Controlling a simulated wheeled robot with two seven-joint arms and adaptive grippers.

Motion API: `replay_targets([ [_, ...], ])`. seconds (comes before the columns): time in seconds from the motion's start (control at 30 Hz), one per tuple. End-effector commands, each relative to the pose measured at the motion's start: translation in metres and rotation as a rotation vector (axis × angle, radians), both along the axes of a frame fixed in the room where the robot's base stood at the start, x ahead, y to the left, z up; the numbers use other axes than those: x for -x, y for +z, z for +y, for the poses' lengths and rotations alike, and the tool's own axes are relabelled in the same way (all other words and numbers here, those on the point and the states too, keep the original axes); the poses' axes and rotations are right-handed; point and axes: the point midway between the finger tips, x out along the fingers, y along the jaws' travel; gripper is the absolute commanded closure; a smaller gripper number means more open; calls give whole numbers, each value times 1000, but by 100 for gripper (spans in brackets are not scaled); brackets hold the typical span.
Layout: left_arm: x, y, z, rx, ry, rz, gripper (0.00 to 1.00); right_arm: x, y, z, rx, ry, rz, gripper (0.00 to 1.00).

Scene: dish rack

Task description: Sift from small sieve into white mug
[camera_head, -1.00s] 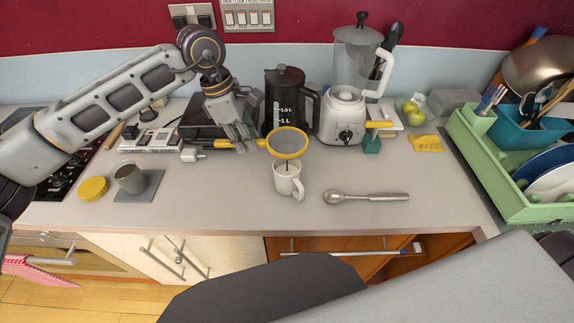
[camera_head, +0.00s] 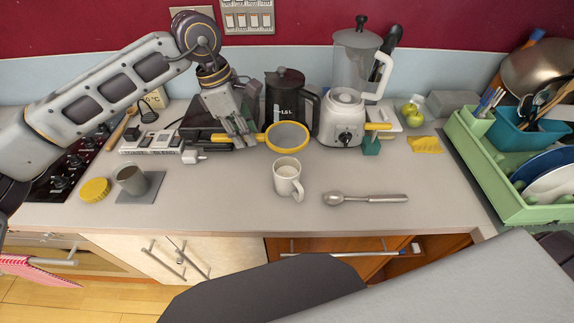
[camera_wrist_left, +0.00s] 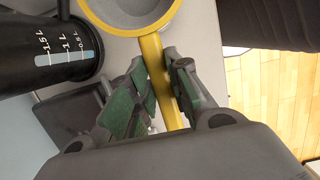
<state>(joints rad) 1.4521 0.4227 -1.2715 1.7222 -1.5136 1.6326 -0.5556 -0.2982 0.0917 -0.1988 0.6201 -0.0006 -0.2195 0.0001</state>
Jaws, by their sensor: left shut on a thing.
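The small sieve (camera_head: 287,137) has a yellow rim and a yellow handle. My left gripper (camera_head: 241,141) is shut on its handle and holds it level above the counter, behind the white mug. In the left wrist view my left gripper (camera_wrist_left: 155,90) closes on the yellow handle (camera_wrist_left: 162,80), with part of the sieve bowl (camera_wrist_left: 130,8) at the top. The white mug (camera_head: 288,178) stands upright on the counter with its handle to the lower right, and something pale shows inside it. The sieve is not over the mug in the picture. My right gripper is not in view.
A black jug (camera_head: 286,100) and a blender (camera_head: 345,110) stand close behind the sieve. A metal spoon (camera_head: 365,198) lies right of the mug. A green dish rack (camera_head: 480,165) is at right.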

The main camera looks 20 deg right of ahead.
Motion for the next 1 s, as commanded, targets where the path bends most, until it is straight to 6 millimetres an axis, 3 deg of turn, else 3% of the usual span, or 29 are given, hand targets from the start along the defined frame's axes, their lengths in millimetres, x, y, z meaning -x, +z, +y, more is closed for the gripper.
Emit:
replay_targets([
  [0.3,4,18,1,0,-1,-1,100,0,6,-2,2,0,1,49],
  [0.7,4,19,1,0,0,0,100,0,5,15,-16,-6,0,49],
  [1.0,4,18,1,0,0,0,100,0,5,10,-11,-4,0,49],
])
